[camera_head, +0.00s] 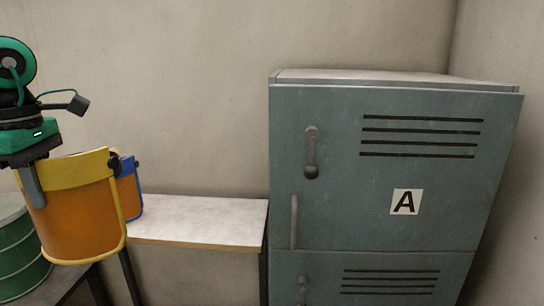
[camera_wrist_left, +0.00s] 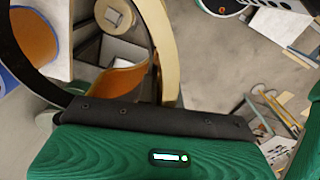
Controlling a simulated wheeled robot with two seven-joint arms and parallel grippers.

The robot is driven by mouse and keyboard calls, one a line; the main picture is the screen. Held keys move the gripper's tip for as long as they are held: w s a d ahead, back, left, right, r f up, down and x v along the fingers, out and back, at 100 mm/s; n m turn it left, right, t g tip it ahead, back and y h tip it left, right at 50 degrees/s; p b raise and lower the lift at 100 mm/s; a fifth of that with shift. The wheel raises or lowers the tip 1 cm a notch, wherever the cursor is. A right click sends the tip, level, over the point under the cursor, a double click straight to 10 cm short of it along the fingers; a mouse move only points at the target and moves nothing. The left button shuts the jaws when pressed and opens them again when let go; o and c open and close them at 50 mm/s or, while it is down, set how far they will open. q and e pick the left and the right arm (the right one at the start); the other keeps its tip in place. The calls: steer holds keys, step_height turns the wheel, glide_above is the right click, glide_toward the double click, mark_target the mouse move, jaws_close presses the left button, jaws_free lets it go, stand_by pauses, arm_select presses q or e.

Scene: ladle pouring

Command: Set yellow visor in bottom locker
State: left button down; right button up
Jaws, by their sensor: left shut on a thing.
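The yellow visor (camera_head: 82,213), with a yellow band and rim around an orange see-through shield, is at the left of the head view. My left gripper (camera_head: 34,182) is shut on its upper left edge and holds it up in front of the bench. In the left wrist view the visor's pale yellow band (camera_wrist_left: 158,42) curves above the gripper. The grey-green locker stands at the right, with its upper door (camera_head: 330,215) marked "A" shut. The bottom locker door (camera_head: 390,270) shows only its top part and looks shut, with its handle (camera_head: 302,288) at the left.
A blue-rimmed visor (camera_head: 134,190) is behind the yellow one, partly hidden. A pale bench (camera_head: 205,220) stands between it and the locker, with its top clear at the right. A green drum (camera_head: 18,250) is at the far left. A wall rises close to the locker's right.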

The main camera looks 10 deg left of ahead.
arm_select(q)
steer(key=a+f+m, duration=0.2)
steer(key=a+f, duration=0.1)
steer(key=f, duration=0.6)
steer(key=a+f+m, duration=0.2)
steer(key=a+f, duration=0.1)
steer(key=f, duration=0.5)
steer(key=w+d+f+m, duration=0.2)
steer(key=d+f+m, duration=0.4)
steer(key=f, duration=0.7)
steer(key=w+d+f+m, duration=0.1)
steer(key=d+f+m, duration=0.2)
steer(key=d, duration=0.4)
steer(key=d+f+m, duration=0.3)
steer(key=d+m, duration=0.1)
steer(key=d, duration=0.4)
steer(key=w+d+f+m, duration=0.1)
steer(key=d+m, duration=0.3)
steer(key=d, duration=0.4)
steer(key=shift+w+f+m, duration=0.3)
steer(key=shift+w+f, duration=0.05)
steer(key=shift+f, duration=0.55)
arm_select(e)
steer(key=shift+s+a, duration=0.1)
steer(key=shift+s, duration=0.55)
steer(key=shift+a, duration=0.15)
